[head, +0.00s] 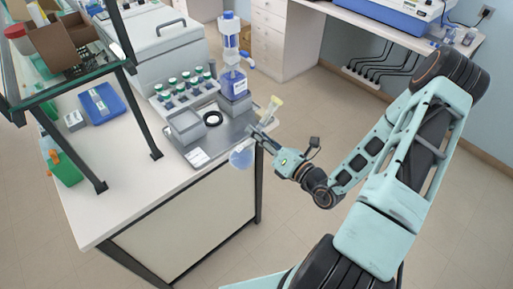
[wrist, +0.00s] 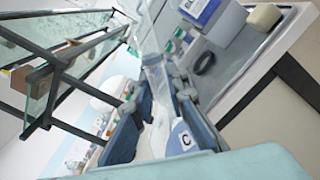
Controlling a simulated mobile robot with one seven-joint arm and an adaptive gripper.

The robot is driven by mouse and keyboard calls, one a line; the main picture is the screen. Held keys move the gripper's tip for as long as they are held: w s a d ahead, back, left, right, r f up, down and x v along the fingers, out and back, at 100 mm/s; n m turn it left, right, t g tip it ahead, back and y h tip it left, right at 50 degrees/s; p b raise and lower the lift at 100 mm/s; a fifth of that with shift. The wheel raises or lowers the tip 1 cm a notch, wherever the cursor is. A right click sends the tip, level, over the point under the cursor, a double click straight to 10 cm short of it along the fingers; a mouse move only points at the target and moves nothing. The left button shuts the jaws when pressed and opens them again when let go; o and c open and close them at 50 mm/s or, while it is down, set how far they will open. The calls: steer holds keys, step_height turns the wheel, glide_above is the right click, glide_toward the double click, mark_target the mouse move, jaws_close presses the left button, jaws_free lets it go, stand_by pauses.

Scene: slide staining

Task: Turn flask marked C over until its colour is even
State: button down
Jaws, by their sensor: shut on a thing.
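The flask marked C (head: 241,157) is a clear flask with a round, pale blue body and a long neck. In the wrist view the flask's label C (wrist: 186,140) shows near the bottom, with the clear neck (wrist: 153,70) between my fingers (wrist: 158,128). The evenness of the colour cannot be told.
The bench (head: 110,215) holds a rack of green-capped bottles (head: 180,90), a blue-labelled dispenser bottle (head: 234,85), a black ring (head: 212,118) and a grey box (head: 186,127) on a grey tray. A glass shelf frame (head: 140,105) stands at left. Open floor lies right of the bench.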

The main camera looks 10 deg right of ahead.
steer(key=n+b, duration=0.1)
steer(key=n, duration=0.3)
steer(key=n+b, duration=0.2)
steer(key=n, duration=0.1)
steer(key=shift+f, duration=0.15)
steer(key=shift+n+b, duration=0.35)
steer(key=shift+n, duration=0.55)
steer(key=shift+r, duration=0.2)
